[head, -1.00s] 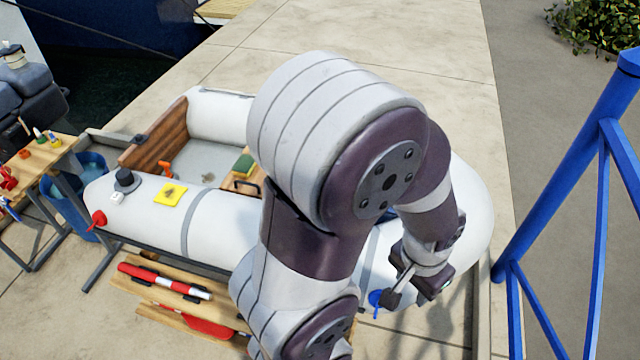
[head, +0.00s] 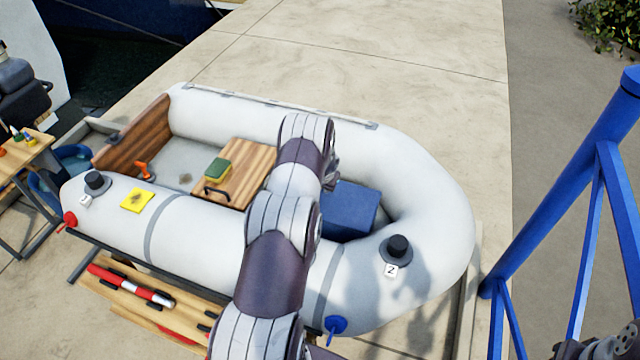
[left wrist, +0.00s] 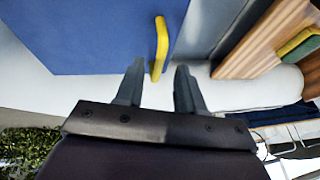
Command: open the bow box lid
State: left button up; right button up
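The bow box (head: 350,208) is a blue box inside the front of the white inflatable boat, with its lid down. My left arm crosses in front of its left side in the head view, and hides the gripper there. In the left wrist view the blue box (left wrist: 80,35) fills the upper left, with a yellow handle (left wrist: 160,45) on it. My left gripper (left wrist: 160,66) is open. The lower end of the handle shows between its two fingers; I cannot tell whether they touch it.
The boat (head: 440,190) has a wooden seat (head: 255,170) with a green and yellow sponge (head: 217,170). A black valve cap (head: 398,247) is on the near tube. A blue frame (head: 560,190) stands at right. A dark mechanical part shows at the bottom right corner.

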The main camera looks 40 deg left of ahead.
pick_arm(q)
jog(key=shift+w+a+f, duration=0.15)
jog(key=shift+a+f, duration=0.05)
jog(key=shift+f, duration=0.55)
jog(key=shift+w+f, duration=0.1)
jog(key=shift+f, duration=0.05)
pick_arm(e)
jog(key=shift+s+d+r, duration=0.15)
jog(key=shift+s+r, duration=0.05)
pick_arm(q)
grip_shut()
pick_arm(e)
jog(key=shift+f, duration=0.1)
